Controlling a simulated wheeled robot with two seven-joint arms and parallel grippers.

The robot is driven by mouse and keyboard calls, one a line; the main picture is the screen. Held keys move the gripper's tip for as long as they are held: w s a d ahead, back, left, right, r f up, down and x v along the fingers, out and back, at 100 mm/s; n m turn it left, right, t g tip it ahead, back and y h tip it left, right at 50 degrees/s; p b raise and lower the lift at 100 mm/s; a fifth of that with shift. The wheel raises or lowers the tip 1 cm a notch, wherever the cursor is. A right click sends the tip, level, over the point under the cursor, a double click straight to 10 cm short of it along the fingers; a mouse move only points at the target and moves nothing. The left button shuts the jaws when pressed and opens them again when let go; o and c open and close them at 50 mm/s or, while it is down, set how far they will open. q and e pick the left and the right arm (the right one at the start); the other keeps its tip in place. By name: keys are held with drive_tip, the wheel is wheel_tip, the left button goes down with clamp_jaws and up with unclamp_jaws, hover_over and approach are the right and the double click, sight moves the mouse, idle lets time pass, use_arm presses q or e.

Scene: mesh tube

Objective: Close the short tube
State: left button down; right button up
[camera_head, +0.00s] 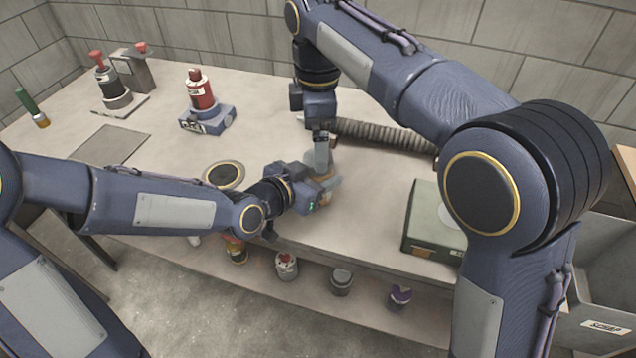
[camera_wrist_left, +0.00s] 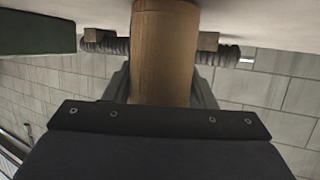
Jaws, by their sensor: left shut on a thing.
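My left gripper (camera_head: 326,192) is shut around a brown upright tube (camera_wrist_left: 165,50), which stands between its fingers in the left wrist view. In the head view only a little of this tube (camera_head: 324,201) shows. My right gripper (camera_head: 322,158) points down from above, close to the top of the tube. Whether its fingers are apart or together, and whether they touch the tube, I cannot tell. The tube's top end is hidden in both views.
A ribbed grey hose (camera_head: 385,134) lies behind the grippers. A red bottle on a blue base (camera_head: 202,95) stands at the back. Several jars sit on a lower shelf (camera_head: 310,270).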

wheel_tip(320, 180, up, 7)
drive_tip(key=shift+r, duration=0.2)
idle(0.3)
use_arm(q)
drive_tip(key=c, duration=0.5)
unclamp_jaws()
drive_tip(key=p+v, duration=0.1)
drive_tip(key=v, duration=0.6)
drive_tip(key=shift+a+r, duration=0.1)
drive_tip(key=shift+s+a, duration=0.15)
drive_tip(key=shift+s, duration=0.15)
use_arm(e)
drive_tip(key=shift+r, duration=0.75)
